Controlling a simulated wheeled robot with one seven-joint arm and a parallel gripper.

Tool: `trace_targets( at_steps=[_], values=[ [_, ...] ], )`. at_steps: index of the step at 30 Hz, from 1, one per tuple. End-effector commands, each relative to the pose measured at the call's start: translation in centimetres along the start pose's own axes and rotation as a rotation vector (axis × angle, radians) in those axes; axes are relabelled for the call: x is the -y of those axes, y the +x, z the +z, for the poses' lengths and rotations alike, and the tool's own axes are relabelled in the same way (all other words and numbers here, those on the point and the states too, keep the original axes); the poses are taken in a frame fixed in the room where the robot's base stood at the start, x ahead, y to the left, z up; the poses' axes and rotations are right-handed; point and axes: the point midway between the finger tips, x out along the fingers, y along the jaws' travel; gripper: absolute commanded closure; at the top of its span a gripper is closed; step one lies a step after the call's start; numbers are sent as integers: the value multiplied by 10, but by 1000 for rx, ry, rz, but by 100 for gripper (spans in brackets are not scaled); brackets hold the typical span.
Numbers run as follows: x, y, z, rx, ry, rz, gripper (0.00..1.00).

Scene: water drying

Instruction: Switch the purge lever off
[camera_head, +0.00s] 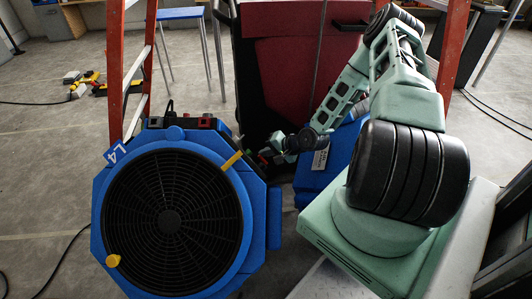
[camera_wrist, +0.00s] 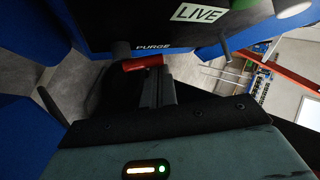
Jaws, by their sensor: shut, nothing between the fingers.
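The red purge lever (camera_wrist: 143,63) shows in the wrist view, just below the white "PURGE" label (camera_wrist: 153,47) on a dark panel. In the head view my gripper (camera_head: 268,153) is small and dark, beside the blue unit; the lever is hard to make out there.
A blue fan (camera_head: 168,222) with a black grille stands left of my arm in the head view. A blue box (camera_head: 322,160) and a dark red panel (camera_head: 290,75) are behind the gripper. An orange ladder (camera_head: 113,75) stands at the left. A "LIVE" sign (camera_wrist: 200,13) is above the lever.

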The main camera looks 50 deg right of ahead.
Motion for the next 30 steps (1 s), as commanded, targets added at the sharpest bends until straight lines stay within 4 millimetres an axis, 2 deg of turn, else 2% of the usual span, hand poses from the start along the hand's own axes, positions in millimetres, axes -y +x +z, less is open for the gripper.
trace_targets(
  at_steps=[8,15,30],
  values=[
    [-1,-2,2,-1,-44,-61,100],
    [-3,-7,5,-1,-132,-181,100],
    [-6,-15,12,3,-134,-177,100]
  ],
)
